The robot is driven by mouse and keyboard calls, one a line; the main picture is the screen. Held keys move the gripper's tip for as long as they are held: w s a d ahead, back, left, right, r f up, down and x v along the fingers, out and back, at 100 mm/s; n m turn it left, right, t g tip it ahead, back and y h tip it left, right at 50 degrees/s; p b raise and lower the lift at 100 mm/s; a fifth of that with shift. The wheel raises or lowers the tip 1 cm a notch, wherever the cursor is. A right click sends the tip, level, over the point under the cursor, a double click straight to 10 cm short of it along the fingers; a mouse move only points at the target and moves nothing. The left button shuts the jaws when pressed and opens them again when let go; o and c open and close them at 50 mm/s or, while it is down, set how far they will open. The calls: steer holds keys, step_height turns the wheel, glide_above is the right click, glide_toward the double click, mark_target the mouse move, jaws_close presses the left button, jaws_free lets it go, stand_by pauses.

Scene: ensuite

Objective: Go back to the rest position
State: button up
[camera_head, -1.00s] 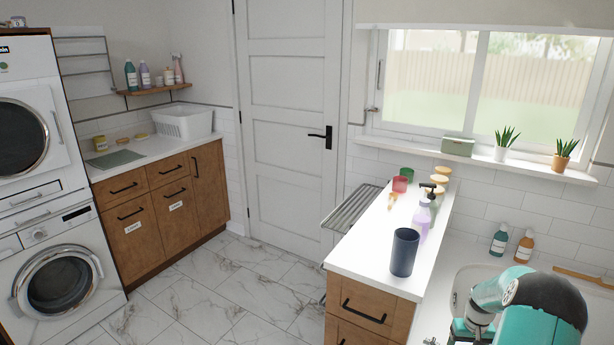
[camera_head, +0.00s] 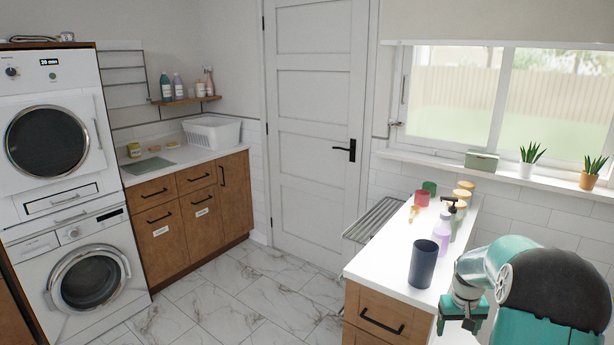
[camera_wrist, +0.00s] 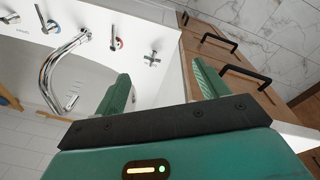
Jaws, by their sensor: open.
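My gripper (camera_wrist: 160,92) shows in the wrist view with its two green fingers spread apart. Nothing is between them. Beyond the fingers are a white sink (camera_wrist: 152,35) with a chrome faucet (camera_wrist: 62,65) and wooden drawer fronts (camera_wrist: 225,55). In the head view my teal arm is folded at the lower right. My gripper (camera_head: 458,325) there is partly cut off by the lower part of the picture and lies right of the wooden drawer unit (camera_head: 385,318).
A dark blue cup (camera_head: 422,264), a purple bottle (camera_head: 442,232), a red cup (camera_head: 422,197) and several jars stand on the white counter close to my arm. Potted plants (camera_head: 528,160) line the window sill. The marble floor (camera_head: 235,285) is clear at left.

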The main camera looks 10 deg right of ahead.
steer(key=s+a+r+n+t, duration=0.2)
steer(key=s+a+r, duration=0.1)
steer(key=a+r, duration=1.45)
steer(key=s+a+r+n+t+y, duration=0.1)
steer(key=s+a+r+t, duration=0.2)
steer(key=s+a, duration=1.3)
steer(key=a, duration=0.3)
steer(key=shift+s+a+r+n, duration=0.3)
steer(key=shift+a+n, duration=0.1)
steer(key=c, duration=0.7)
steer(key=shift+c, duration=0.5)
steer(key=shift+d, duration=0.25)
